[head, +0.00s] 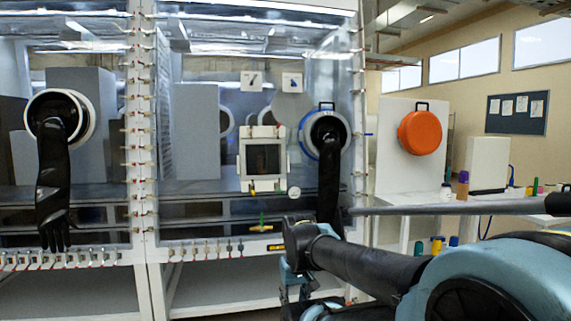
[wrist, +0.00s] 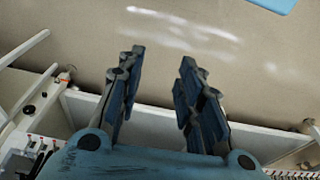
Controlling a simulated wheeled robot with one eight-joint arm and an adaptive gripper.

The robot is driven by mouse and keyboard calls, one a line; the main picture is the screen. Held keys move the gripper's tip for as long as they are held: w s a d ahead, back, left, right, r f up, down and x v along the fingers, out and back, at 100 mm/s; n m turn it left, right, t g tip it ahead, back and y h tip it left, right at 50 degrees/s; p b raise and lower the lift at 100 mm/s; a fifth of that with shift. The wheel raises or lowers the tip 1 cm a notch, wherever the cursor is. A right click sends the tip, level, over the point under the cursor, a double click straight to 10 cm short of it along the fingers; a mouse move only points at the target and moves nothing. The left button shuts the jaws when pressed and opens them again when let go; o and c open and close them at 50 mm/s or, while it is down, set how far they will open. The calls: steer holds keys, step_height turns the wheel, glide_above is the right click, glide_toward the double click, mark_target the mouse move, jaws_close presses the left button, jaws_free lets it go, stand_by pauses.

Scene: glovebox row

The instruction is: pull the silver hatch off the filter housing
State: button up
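A white square frame with clamps and a dark window (head: 265,160) is on the front of the right glovebox bay in the head view; I cannot tell whether it is the filter housing. I cannot make out a clearly silver hatch. A round orange cover (head: 421,132) with a black handle sits on a white upright panel (head: 390,174) at right. My gripper (wrist: 160,57) is open and empty in the wrist view, its fingers apart above the floor. In the head view it is low, in front of the bay's lower right, mostly hidden by my arm.
Black gloves hang from a left port (head: 52,180) and a blue-ringed right port (head: 329,185). A white shelf edge (wrist: 85,103) lies beneath my gripper in the wrist view. A side bench at right holds bottles (head: 463,187). Open floor (wrist: 220,50) lies beyond the fingers.

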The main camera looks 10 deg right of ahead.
steer(key=o, duration=0.4)
steer(key=shift+s+r, duration=0.2)
steer(key=o, duration=0.9)
steer(key=shift+w+a+r+m+t+y, duration=0.15)
steer(key=shift+w+a+r+y, duration=0.1)
steer(key=shift+w+a+r, duration=0.25)
steer(key=shift+w+a+r+m+t+y, duration=0.15)
steer(key=shift+w+a+r+y, duration=0.15)
steer(key=shift+w+r, duration=0.25)
steer(key=shift+o, duration=1)
steer(key=w+a+r+m+t+y, duration=0.1)
steer(key=w+a+r+y, duration=0.1)
steer(key=w, duration=0.4)
step_height(320, 180, up, 3)
steer(key=shift+a+f, duration=0.2)
steer(key=shift+a, duration=0.3)
steer(key=w+a+r+m+t+y, duration=0.2)
steer(key=w+r+m+t+y, duration=0.15)
steer(key=w+r, duration=0.75)
steer(key=w+d+r+m+t, duration=0.45)
steer(key=w+r, duration=0.45)
steer(key=w, duration=0.4)
steer(key=m+t, duration=0.4)
steer(key=m, duration=0.1)
glide_toward(264, 160)
steer(key=shift+h, duration=0.4)
steer(key=x, duration=1)
steer(key=shift+w+d+r, duration=0.1)
steer(key=shift+w+d, duration=0.15)
steer(key=shift+d, duration=0.1)
